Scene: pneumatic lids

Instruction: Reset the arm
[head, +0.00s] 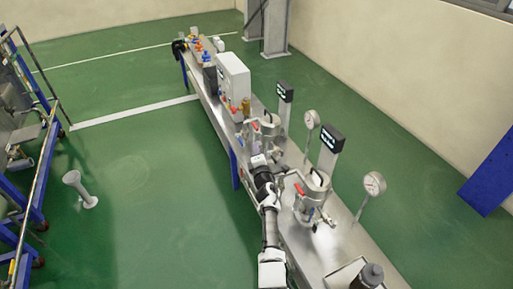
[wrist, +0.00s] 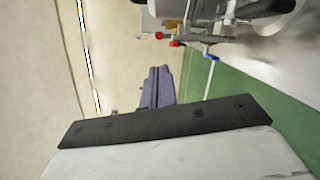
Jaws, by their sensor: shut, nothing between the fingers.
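My arm reaches up from the bottom of the head view along the left edge of the bench. Its end with my gripper (head: 259,162) is above the bench edge, beside the nearer metal vessels. The fingers are too small to make out there; the gripper is shut and holds nothing. In the wrist view, a white body with a black edge (wrist: 165,122) fills the bottom, and the fingertips do not show. A metal vessel (head: 313,187) with a red handle stands to the right of my arm. Another vessel (head: 268,129) stands farther back.
The long steel bench (head: 345,238) carries gauges (head: 374,184), black displays (head: 332,138) and a white cabinet (head: 233,78). The green floor (head: 150,180) between is clear.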

